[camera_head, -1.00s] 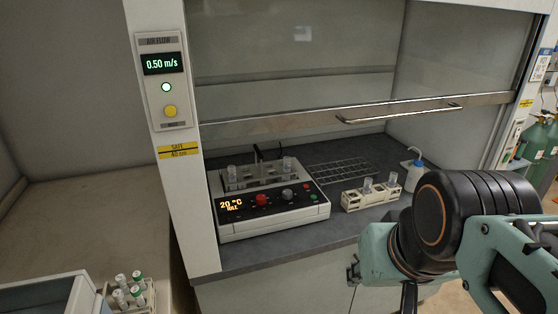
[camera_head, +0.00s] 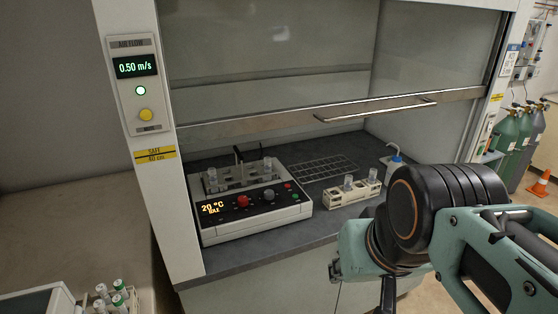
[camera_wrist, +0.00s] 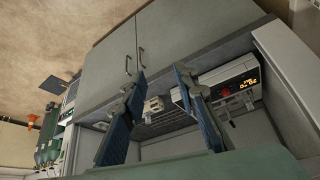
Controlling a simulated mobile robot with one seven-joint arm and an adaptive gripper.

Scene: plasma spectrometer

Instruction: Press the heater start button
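The heater (camera_head: 255,222) is a white box with a black front panel inside the fume hood. Its display (camera_head: 213,209) reads 20 °C in orange. The heater (camera_wrist: 222,85) is beyond the fingers there, to the right, partly behind one finger. In the head view my arm is right of the heater, apart from it.
The hood's sash (camera_head: 340,115) is raised, with a handle bar across it. A vial rack (camera_head: 352,194), a wire rack (camera_head: 323,167) and a wash bottle (camera_head: 395,164) are on the worktop. Green gas cylinders (camera_head: 507,135) and an orange cone (camera_head: 541,183) stand at the right.

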